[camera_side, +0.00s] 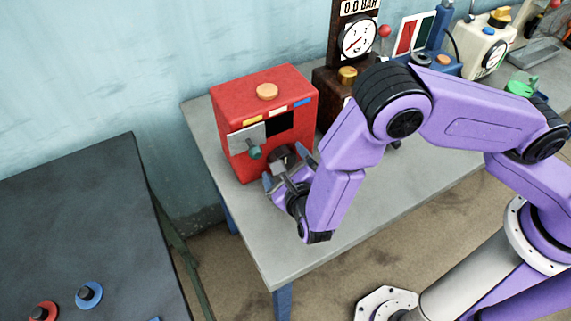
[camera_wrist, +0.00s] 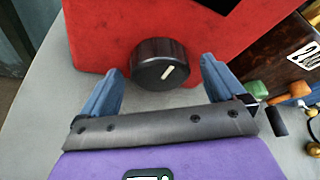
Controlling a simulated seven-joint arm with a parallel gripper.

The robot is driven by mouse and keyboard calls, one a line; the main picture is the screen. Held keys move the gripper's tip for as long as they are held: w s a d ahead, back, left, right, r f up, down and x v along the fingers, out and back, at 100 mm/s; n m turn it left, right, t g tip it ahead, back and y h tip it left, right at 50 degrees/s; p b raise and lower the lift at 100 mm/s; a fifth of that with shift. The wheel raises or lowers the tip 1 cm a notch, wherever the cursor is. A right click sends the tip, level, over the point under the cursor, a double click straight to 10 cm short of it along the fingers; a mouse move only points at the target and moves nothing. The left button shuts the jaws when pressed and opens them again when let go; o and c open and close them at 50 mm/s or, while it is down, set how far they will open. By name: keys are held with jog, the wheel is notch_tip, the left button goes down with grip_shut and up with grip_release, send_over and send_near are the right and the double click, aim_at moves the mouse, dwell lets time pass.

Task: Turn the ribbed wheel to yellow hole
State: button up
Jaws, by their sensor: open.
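The ribbed wheel is a black round knob (camera_wrist: 150,58) with a white pointer mark, low on the front of a red box (camera_side: 233,97). In the wrist view the mark slants toward the upper right. In the side view the wheel (camera_side: 281,154) is partly hidden by my gripper. My gripper (camera_side: 287,171) is open in front of it. In the wrist view my gripper (camera_wrist: 162,72) has one blue finger on each side of the wheel, with a gap on both sides. A yellow strip (camera_side: 251,121) shows on the box's upper front; I cannot make out a yellow hole.
A grey plate with a green-tipped lever (camera_side: 254,152) sits on the box's front, left of a dark opening (camera_side: 283,122). A gauge (camera_side: 358,37) on a brown block stands right of the box. The grey table (camera_side: 275,235) is clear in front.

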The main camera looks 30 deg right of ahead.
jog(key=shift+w, duration=0.1)
jog(key=c, duration=1)
jog(key=shift+c, duration=0.2)
jog(key=m+y, duration=0.2)
jog(key=shift+d+r+m, duration=0.1)
jog(key=shift+d+m, duration=0.05)
jog(key=shift+m, duration=0.25)
jog(key=m+y, duration=0.2)
jog(key=m, duration=0.1)
jog(key=shift+d, duration=0.2)
jog(key=m+y, duration=0.2)
jog(key=m, duration=0.1)
jog(key=shift+d+m+y, duration=0.2)
jog(key=shift+m+y, duration=0.1)
jog(key=shift+d+f+m+t+y, duration=0.15)
jog(key=shift+m+t+y, duration=0.25)
jog(key=shift+m+y, duration=0.7)
jog(key=shift+m+h, duration=0.3)
jog(key=shift+m, duration=0.1)
